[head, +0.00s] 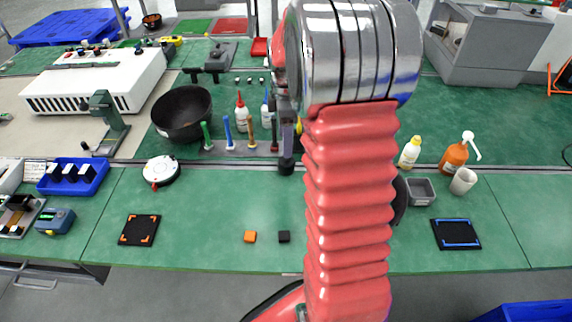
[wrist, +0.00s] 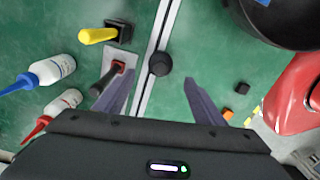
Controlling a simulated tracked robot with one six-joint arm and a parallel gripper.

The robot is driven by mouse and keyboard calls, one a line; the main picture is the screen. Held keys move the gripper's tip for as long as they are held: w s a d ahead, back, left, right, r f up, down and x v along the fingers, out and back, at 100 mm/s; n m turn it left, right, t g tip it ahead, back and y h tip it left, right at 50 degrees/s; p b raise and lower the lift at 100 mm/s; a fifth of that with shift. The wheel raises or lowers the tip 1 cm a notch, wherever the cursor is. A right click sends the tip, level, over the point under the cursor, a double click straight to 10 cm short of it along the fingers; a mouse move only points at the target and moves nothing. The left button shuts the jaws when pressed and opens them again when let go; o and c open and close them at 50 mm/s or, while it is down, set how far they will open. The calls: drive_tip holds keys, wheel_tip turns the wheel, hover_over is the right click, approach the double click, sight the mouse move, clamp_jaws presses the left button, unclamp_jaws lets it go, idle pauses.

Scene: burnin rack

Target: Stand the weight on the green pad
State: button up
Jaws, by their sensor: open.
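A small black round-topped piece, which looks like the weight (head: 286,166), stands upright by the pale seam across the green bench. In the wrist view the weight (wrist: 159,64) shows between and beyond my fingertips. My gripper (head: 287,140) points down above it, open and with nothing held; its spread fingers (wrist: 158,82) also show in the wrist view. I cannot tell the exact gap between fingers and weight. A flat green panel (head: 193,27) lies at the far back beside a red one; I cannot tell if it is the green pad. My arm hides part of the bench.
Coloured pegs (head: 228,130), a black bowl (head: 182,113) and squeeze bottles (head: 242,117) stand close left. An orange cube (head: 250,236) and a black cube (head: 284,236) lie in front. Black pads with orange corners (head: 140,230) and blue edges (head: 456,234) flank them.

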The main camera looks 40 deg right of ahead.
sight(286, 160)
drive_tip(key=shift+s+f, duration=0.1)
drive_tip(key=shift+f, duration=2.3)
drive_tip(key=shift+f, duration=0.1)
drive_tip(key=shift+s+f, duration=0.1)
drive_tip(key=shift+f, duration=2.4)
drive_tip(key=shift+c, duration=0.5)
clamp_jaws()
